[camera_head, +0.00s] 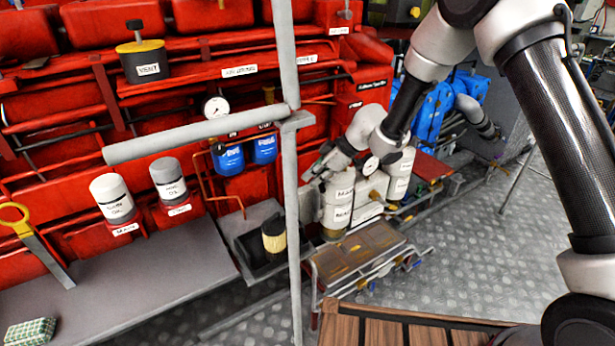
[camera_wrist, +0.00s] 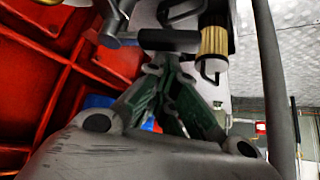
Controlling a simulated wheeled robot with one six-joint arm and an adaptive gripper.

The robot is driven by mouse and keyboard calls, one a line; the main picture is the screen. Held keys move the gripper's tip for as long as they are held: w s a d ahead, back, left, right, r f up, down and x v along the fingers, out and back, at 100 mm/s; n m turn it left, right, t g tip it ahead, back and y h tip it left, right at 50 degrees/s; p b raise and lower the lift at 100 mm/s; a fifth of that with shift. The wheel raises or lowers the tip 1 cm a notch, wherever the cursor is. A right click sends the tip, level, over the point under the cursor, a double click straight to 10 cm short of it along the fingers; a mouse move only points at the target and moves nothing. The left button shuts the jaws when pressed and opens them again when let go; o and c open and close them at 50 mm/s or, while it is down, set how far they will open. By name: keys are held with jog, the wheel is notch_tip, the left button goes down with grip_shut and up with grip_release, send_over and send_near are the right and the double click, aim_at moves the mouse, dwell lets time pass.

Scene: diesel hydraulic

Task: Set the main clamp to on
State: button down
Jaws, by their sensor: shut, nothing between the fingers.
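My gripper (camera_head: 317,176) is shut and empty, to the right of the grey upright post in the head view. Its fingertips (camera_wrist: 158,66) meet just below a dark bar-shaped handle (camera_wrist: 170,41) in the wrist view. The handle joins a grey metal piece (camera_wrist: 112,30) at its left. I cannot tell whether fingertips and handle touch. I cannot tell for sure whether this handle belongs to the main clamp, and no on or off mark is readable. White labelled canisters (camera_head: 337,203) stand just below my gripper in the head view.
A grey post (camera_head: 291,200) and a grey horizontal tube (camera_head: 195,136) stand before the red engine (camera_head: 60,160). A pale filter (camera_head: 273,237) stands in a dark tray; a similar filter (camera_wrist: 214,46) is near the fingertips. Open metal floor (camera_head: 470,250) lies right.

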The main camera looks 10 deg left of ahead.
aim_at(323, 184)
jog(key=shift+d, duration=0.9)
jog(key=shift+w+d, duration=0.1)
jog(key=shift+d, duration=0.3)
jog(key=shift+w+d, duration=0.1)
jog(key=shift+d, duration=0.1)
